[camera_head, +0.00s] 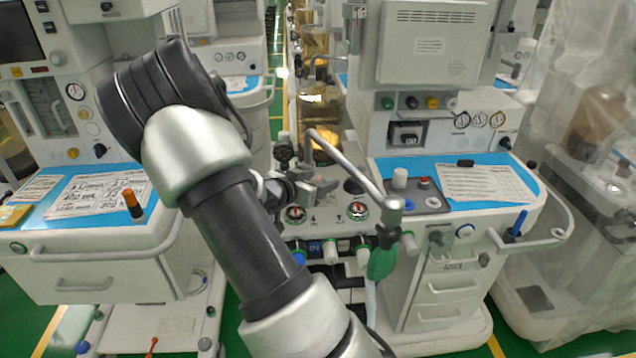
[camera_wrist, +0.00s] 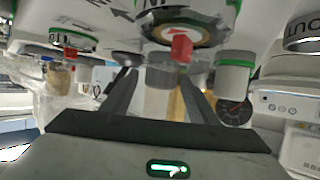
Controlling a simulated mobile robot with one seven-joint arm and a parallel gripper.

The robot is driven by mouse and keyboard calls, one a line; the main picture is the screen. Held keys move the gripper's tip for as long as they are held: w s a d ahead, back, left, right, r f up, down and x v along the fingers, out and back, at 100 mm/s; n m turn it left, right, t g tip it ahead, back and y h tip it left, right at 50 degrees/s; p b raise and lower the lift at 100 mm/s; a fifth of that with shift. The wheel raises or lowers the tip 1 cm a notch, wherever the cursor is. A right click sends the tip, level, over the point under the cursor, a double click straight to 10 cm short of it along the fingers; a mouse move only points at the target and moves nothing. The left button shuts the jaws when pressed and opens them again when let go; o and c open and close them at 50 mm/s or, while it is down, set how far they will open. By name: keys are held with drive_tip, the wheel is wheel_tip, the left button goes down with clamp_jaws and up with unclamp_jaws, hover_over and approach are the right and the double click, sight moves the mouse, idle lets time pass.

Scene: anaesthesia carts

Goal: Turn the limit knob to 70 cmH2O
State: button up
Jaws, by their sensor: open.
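My gripper (camera_head: 318,188) is at the front of the middle anaesthesia cart, by its absorber block, partly hidden by my arm. In the wrist view its two dark fingers (camera_wrist: 160,92) are apart. A grey, partly see-through cylindrical knob (camera_wrist: 160,74) shows between and beyond the fingertips; I cannot tell whether they touch it. Close by is a round dial face (camera_wrist: 207,30) with a red pointer (camera_wrist: 181,47). I cannot tell for sure which part is the limit knob, and no 70 mark is readable. In the head view, two round dials (camera_head: 358,210) sit just below my gripper.
A grey metal arm (camera_head: 350,165) slants across the cart front near my gripper, with a green bag (camera_head: 381,262) hanging at its end. The blue-topped work surface (camera_head: 520,185) is to the right. Another cart (camera_head: 90,275) stands at left; plastic sheeting (camera_head: 590,110) covers equipment at right.

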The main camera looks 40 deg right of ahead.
drive_tip(key=c, duration=1)
drive_tip(key=shift+c, duration=0.2)
drive_tip(key=shift+r+p, duration=0.1)
drive_tip(key=shift+p, duration=0.25)
